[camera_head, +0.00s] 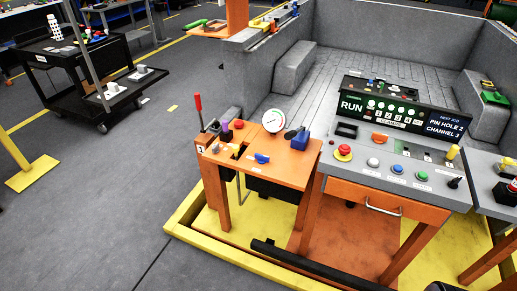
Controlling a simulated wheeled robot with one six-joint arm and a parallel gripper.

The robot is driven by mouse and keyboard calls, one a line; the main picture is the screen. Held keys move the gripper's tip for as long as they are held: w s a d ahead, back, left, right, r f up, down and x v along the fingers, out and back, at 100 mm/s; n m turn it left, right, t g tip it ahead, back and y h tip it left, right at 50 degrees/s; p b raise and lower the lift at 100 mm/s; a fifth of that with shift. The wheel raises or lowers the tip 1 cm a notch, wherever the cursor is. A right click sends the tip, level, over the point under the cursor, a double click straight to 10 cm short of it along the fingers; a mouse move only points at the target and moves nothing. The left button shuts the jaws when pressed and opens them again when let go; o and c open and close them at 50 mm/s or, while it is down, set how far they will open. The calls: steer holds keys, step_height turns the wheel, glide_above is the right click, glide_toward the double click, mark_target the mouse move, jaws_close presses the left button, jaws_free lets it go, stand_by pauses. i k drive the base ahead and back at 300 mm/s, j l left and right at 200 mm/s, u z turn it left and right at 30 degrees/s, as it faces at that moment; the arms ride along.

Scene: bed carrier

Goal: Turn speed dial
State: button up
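No dial with a readable "speed" label shows. A blue knob (262,158) sits on the top of a small orange table (285,173), with a small pale label in front of it that is too small to read. A round white gauge (274,121) with a pointer stands at the back of the same table. I cannot tell which of these is the speed dial. My gripper is not in view, and nothing is seen touching the knob or gauge.
Open floor (100,200) lies left.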

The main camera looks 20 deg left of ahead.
mark_target(215, 149)
steer(key=i+j, duration=0.15)
steer(key=j, duration=0.25)
steer(key=i+j+u, duration=0.1)
steer(key=j, duration=0.35)
steer(key=i+j+u, duration=0.1)
steer(key=j, duration=0.3)
steer(key=i+j, duration=0.3)
steer(key=i+j+u, duration=0.1)
steer(key=j, duration=0.4)
steer(key=i+j, duration=0.3)
steer(key=k+j+u, duration=0.05)
steer(key=j, duration=0.05)
